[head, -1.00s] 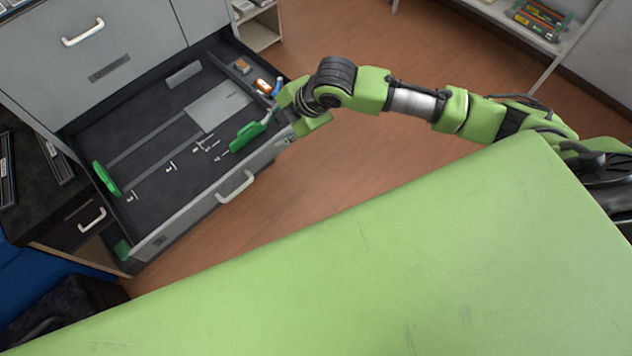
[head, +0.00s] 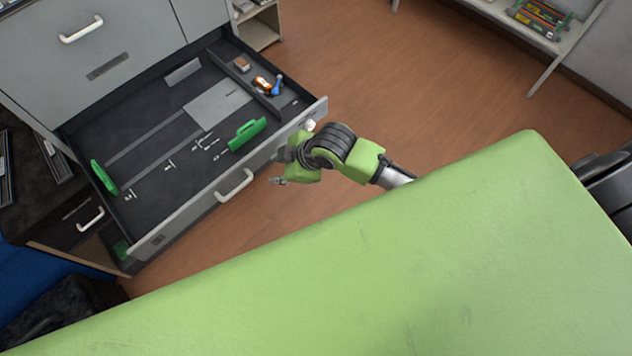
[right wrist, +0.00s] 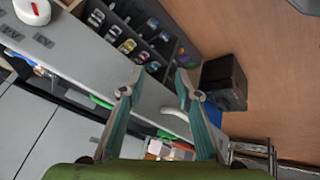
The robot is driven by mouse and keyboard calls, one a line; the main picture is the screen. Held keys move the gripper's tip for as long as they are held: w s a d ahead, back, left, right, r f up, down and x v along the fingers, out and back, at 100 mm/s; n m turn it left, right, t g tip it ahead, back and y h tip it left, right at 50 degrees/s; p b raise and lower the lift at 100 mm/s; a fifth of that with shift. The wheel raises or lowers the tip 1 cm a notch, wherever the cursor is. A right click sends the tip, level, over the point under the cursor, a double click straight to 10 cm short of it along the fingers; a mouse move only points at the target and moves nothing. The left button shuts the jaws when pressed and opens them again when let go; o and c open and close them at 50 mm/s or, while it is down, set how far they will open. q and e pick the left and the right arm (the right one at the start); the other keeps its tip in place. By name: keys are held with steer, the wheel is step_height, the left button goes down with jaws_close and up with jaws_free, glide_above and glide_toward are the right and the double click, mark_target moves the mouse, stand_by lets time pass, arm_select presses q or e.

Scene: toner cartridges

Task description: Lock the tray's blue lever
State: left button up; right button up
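The open grey tray (head: 187,231) is a drawer pulled out of a cabinet at the left of the head view. The small blue lever (head: 277,86) sits in the tray's narrow right compartment, beside an orange and white piece (head: 262,82). It is too small to tell whether it is locked. My right gripper (head: 277,168) is outside the tray, near its front wall and the white pull handle (head: 236,186), apart from the lever. Its fingers (right wrist: 158,78) are spread and empty in the right wrist view. My left gripper is not in view.
Two green handles (head: 247,133) (head: 104,178) and several small metal pins lie on the tray floor. A brown block (head: 241,65) is in the right compartment. A shelf with cartridges (head: 540,18) stands at the back right. The wooden floor (head: 400,80) between is clear.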

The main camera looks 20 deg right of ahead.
steer(key=s+d+f+m+h+b, duration=0.1)
steer(key=d+f, duration=0.3)
steer(key=f, duration=0.6)
steer(key=s+d+f+m+h, duration=0.1)
steer(key=d+f+m, duration=0.3)
steer(key=f, duration=0.6)
steer(key=shift+s+d+g+b, duration=0.3)
steer(key=shift+s+g+b, duration=0.1)
steer(key=shift+s, duration=0.25)
